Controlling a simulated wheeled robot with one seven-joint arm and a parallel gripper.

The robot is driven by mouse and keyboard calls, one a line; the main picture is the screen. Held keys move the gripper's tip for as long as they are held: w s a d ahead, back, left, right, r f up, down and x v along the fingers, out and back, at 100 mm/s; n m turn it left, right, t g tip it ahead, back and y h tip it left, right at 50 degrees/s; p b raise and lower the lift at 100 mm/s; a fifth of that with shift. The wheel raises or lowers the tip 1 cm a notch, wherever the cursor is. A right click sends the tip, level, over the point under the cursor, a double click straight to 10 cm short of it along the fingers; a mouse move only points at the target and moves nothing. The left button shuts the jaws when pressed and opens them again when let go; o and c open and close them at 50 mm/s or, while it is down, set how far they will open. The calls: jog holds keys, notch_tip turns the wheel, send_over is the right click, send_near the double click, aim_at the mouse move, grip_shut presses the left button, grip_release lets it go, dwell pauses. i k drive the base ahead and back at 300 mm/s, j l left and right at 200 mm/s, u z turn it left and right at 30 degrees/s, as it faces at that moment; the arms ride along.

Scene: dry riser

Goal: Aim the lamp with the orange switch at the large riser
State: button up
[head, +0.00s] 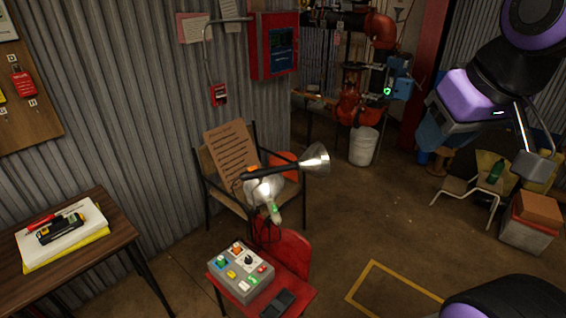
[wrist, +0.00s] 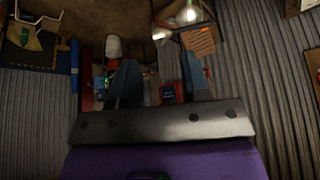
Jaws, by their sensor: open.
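The lamp with the orange switch (head: 250,173) has a black stem and a silver cone head (head: 316,160) that faces right in the head view. A second lamp with a green switch (head: 274,209) hangs just below it, with a pale head. The large riser (head: 377,75) seems to be the thick red-orange pipe assembly at the back, with a green light on it. My gripper (head: 440,130) is raised at the right, far from the lamps. In the wrist view its two blue fingers (wrist: 160,80) stand apart with nothing held. Bright lamp heads show at the top.
A control box (head: 241,270) with coloured buttons sits on a red chair in front. A wooden table (head: 120,228) stands at left. A chair with a cardboard sheet (head: 230,152) stands behind the lamps. A white bucket (head: 363,146) stands below the riser. Open floor lies at centre right.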

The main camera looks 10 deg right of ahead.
aim_at(315, 162)
jog(key=i+u, duration=0.2)
jog(key=i, duration=0.4)
jog(key=i+l+u, duration=0.25)
jog(key=i, duration=0.3)
